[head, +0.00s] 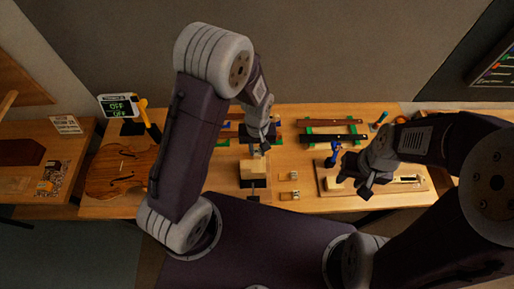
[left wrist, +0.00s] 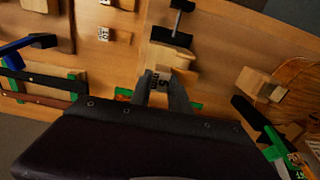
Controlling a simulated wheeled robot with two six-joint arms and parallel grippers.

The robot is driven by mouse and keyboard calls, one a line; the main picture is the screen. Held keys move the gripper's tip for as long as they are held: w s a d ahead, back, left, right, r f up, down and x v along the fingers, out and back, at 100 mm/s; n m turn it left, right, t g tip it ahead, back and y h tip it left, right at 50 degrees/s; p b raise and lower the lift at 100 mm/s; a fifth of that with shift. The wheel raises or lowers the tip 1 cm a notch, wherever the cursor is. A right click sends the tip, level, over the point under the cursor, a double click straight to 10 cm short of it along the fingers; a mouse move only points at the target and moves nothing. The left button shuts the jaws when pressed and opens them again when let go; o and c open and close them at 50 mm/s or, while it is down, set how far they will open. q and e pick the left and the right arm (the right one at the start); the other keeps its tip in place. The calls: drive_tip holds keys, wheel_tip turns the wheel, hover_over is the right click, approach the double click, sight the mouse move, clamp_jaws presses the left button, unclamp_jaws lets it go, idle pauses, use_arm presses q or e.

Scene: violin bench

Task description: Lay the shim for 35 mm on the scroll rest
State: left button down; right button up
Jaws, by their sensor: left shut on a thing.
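My left gripper (head: 257,151) is shut on a small pale shim, just behind a stepped pale wooden block, likely the scroll rest (head: 253,170). In the left wrist view the shim (left wrist: 162,80) sits between the fingers of my left gripper (left wrist: 167,92). Its label reads "5 mm" in part; the rest is hidden. The scroll rest (left wrist: 168,55) is right beyond the fingertips; I cannot tell whether the shim touches it. My right gripper (head: 356,186) looks open and empty above the right-hand board.
A violin body (head: 120,170) lies at the left of the bench (head: 220,180), near a display reading "OFF" (head: 117,107). Dark strips on green supports (head: 333,138) lie at the back. A blue tool (head: 333,155) stands by the right-hand board (head: 405,187).

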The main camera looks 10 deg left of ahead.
use_arm(q)
wheel_tip(320, 180, down, 6)
drive_tip(key=b, duration=0.3)
drive_tip(key=shift+a+r+b, duration=0.1)
drive_tip(key=shift+b, duration=0.25)
drive_tip(key=shift+f+b, duration=0.4)
drive_tip(key=shift+f, duration=0.2)
drive_tip(key=c, duration=1.1)
unclamp_jaws()
drive_tip(key=shift+c, duration=0.2)
drive_tip(key=shift+r, duration=0.1)
wheel_tip(320, 180, up, 9)
drive_tip(key=shift+b, duration=0.5)
